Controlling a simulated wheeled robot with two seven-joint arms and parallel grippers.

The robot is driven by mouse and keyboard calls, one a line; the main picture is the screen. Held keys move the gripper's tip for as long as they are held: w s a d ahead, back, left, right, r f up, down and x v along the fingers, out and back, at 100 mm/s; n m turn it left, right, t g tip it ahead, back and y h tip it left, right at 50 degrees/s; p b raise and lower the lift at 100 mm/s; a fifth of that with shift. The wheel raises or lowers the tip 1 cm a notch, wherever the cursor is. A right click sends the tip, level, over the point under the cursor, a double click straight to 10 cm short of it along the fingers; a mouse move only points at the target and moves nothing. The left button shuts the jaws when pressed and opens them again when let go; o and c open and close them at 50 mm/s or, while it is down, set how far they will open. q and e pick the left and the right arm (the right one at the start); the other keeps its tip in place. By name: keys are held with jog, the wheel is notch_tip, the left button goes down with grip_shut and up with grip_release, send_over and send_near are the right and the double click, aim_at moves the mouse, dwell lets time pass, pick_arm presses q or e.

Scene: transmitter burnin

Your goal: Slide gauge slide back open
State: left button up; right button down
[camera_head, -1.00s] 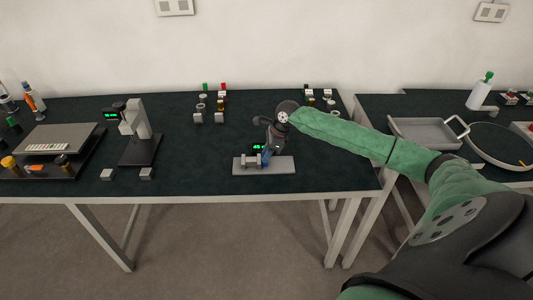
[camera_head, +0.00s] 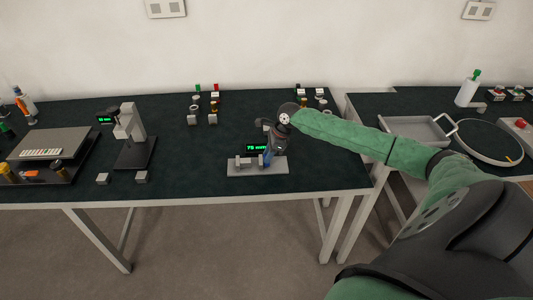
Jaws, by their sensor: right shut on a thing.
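The gauge (camera_head: 245,171) is a light grey flat base on the front right part of the dark table, with small grey blocks standing on it. A black display with green digits (camera_head: 257,148), seemingly reading about 70 mm, stands behind the blocks. My right gripper (camera_head: 267,160) points down at the right part of the gauge, shut on the gauge slide. The slide is small and mostly hidden by the gripper, and a bluish part shows at the fingertips. My left gripper is not in view.
A stand with a green display (camera_head: 131,150) and a flat-topped scale (camera_head: 48,144) stand to the left. Small grey blocks (camera_head: 103,179) lie near the front edge. A grey tray (camera_head: 412,128) and round dish (camera_head: 490,142) sit on the right table.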

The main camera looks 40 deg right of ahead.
jog(key=shift+d, duration=0.15)
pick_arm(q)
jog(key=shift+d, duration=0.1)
pick_arm(e)
jog(key=c, duration=1.1)
grip_release()
jog(key=shift+s+d, duration=0.15)
jog(key=shift+s, duration=0.05)
jog(key=shift+r, duration=0.3)
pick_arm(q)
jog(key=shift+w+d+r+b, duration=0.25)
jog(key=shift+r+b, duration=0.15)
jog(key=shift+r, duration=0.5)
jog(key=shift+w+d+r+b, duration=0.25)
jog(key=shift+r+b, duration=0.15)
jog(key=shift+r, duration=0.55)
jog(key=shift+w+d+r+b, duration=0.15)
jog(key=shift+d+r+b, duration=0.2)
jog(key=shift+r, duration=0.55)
pick_arm(e)
jog(key=shift+v, duration=3.6)
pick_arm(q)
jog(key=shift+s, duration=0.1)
pick_arm(e)
jog(key=shift+s+f, duration=0.1)
